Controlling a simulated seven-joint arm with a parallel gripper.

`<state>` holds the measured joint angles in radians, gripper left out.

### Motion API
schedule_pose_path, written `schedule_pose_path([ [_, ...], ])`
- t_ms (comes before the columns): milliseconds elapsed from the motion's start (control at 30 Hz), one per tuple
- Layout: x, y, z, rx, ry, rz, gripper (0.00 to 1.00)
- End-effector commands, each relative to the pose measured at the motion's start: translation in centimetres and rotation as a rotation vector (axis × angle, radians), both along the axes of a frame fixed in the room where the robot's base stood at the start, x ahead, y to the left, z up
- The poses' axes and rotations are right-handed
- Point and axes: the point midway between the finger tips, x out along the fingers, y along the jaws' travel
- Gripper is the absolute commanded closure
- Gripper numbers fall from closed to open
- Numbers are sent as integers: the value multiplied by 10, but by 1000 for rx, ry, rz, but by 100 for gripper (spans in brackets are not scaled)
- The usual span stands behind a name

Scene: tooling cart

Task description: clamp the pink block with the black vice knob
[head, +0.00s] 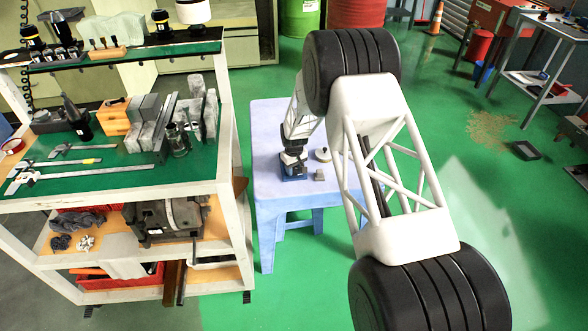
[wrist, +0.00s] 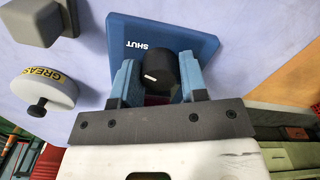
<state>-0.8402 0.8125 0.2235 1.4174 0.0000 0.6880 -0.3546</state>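The black vice knob (wrist: 162,72), with a white mark on it, shows in the wrist view in front of the blue vice base (wrist: 198,37), which has "SHUT" printed on it. My gripper (wrist: 160,82) has its two blue fingers on either side of the knob, very close to it; whether they press on it I cannot tell. In the head view the vice (head: 294,174) stands on a pale blue table, with my gripper (head: 293,153) over it. I cannot make out the pink block; a dark reddish patch shows below the knob between the fingers.
A grey block (wrist: 32,18) and a round grease tin (wrist: 46,90) with a black knob lie left of the vice in the wrist view. The pale table (head: 272,120) is otherwise mostly clear. A tool cart (head: 225,150) stands close on its left.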

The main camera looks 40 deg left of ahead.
Motion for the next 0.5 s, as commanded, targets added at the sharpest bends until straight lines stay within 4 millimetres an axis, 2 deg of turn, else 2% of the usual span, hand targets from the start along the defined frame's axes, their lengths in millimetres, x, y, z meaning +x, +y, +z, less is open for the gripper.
schedule_pose_path([
  [33, 0, 0, 0, 0, 0, 0, 68],
  [167, 0, 0, 0, 0, 0, 0, 88],
  [500, 0, 0, 1, 0, 0, -90, 88],
])
